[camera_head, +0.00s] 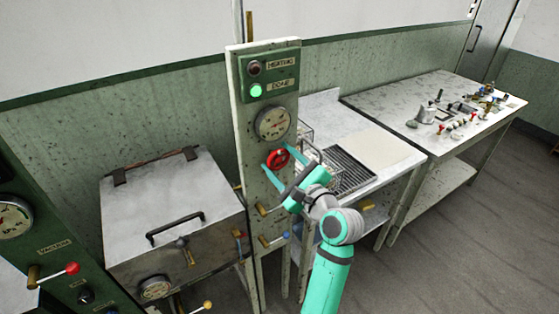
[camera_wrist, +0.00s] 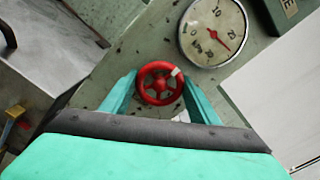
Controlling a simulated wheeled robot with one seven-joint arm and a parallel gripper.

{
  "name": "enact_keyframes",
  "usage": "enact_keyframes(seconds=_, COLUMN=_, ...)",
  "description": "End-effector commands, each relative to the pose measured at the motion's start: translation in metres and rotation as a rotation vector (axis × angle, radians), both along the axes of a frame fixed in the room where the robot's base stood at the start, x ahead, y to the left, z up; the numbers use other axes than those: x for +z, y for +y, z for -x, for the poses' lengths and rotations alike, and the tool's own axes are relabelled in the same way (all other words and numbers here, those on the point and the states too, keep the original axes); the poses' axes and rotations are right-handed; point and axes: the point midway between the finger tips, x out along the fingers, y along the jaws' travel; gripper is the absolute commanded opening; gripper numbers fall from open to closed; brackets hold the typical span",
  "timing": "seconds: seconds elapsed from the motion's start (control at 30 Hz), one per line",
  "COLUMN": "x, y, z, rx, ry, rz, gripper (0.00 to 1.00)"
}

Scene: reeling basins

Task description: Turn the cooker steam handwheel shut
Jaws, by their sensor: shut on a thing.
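The red spoked handwheel (camera_head: 277,158) is on the narrow upright panel (camera_head: 262,204), below a round gauge (camera_head: 272,122). In the wrist view the handwheel (camera_wrist: 160,84) is seen nearly face-on, with a pale mark on its upper right rim. My gripper (camera_head: 282,166) is at the wheel. In the wrist view the teal fingers of my gripper (camera_wrist: 160,80) are on the left and right sides of the rim, shut on it. The green lamp (camera_head: 256,91) marked DONE is lit; the lamp (camera_head: 254,69) marked HEATING is dark.
A metal box with a lid (camera_head: 170,190) and black handle stands left of the panel. Brass valves with coloured levers stick out below the wheel. A wire rack (camera_head: 306,133) and a drain grate (camera_head: 350,172) are to the right. A table (camera_head: 392,98) with small parts stands farther right.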

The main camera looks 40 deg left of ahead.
Motion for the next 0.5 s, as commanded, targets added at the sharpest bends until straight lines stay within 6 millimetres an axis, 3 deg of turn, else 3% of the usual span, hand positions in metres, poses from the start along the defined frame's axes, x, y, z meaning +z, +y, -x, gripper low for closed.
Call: enact_keyframes(seconds=0.5, x=-0.0019, y=0.0008, z=0.0001, rx=0.001, ry=0.085, rz=-0.030, gripper=0.33)
